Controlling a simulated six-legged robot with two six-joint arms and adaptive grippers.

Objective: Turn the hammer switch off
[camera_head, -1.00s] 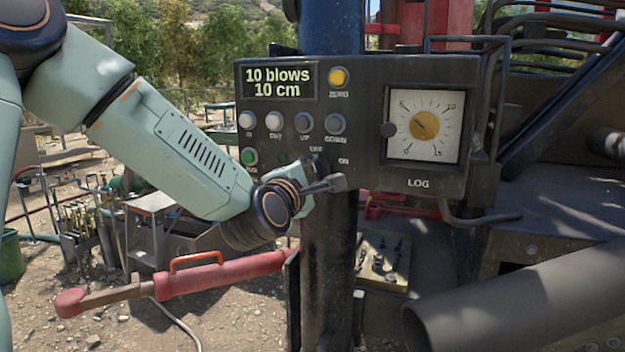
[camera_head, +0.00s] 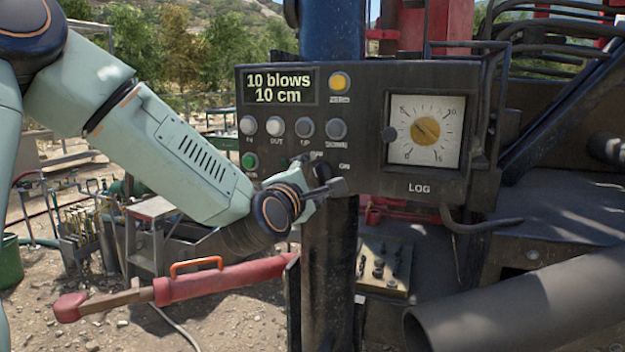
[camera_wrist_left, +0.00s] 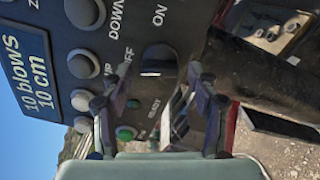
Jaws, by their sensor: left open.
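The hammer switch is a dark rotary knob (camera_wrist_left: 158,64) on the front of a dark control box (camera_head: 365,120). In the left wrist view, the OFF label is left of the knob and the ON label is above it. Which label the knob points to cannot be told. My left gripper (camera_head: 320,174) is in front of the box's lower part and largely hides the switch in the head view. In the left wrist view the gripper (camera_wrist_left: 165,85) is open, with one finger on either side of the knob. No contact with the knob can be made out. My right gripper is not in view.
The box has a display (camera_head: 278,86) reading "10 blows 10 cm", a yellow button (camera_head: 340,81), a green button (camera_head: 250,160), several grey buttons and a LOG dial (camera_head: 425,130). A red-sleeved lever (camera_head: 220,282) sticks out below my left arm. A thick pipe (camera_head: 520,305) lies lower right.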

